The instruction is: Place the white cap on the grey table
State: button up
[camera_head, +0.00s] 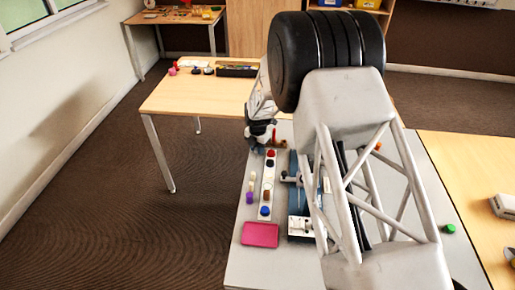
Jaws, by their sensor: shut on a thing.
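The grey table (237,262) runs along the front of the view, under my arm. My gripper (260,147) is over the table's far left part, beyond a pale strip with caps. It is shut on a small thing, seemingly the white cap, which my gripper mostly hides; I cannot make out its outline. The pale strip (267,178) lies lengthwise on the grey table and bears red (271,153), brown (267,194) and blue (265,211) caps. A purple and yellow piece (250,196) is just left of the strip.
A pink tray (260,234) lies near the left edge of the grey table. A blue fixture with a white block (299,227) stands right of it, partly behind my arm. A green cap (449,228) lies at the right. A wooden table (180,96) stands beyond.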

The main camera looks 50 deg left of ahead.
jog(key=shift+f, duration=0.15)
jog(key=o, duration=0.9)
notch_tip(320, 180, up, 12)
jog(key=shift+r, duration=0.15)
dwell(0.4)
dwell(0.8)
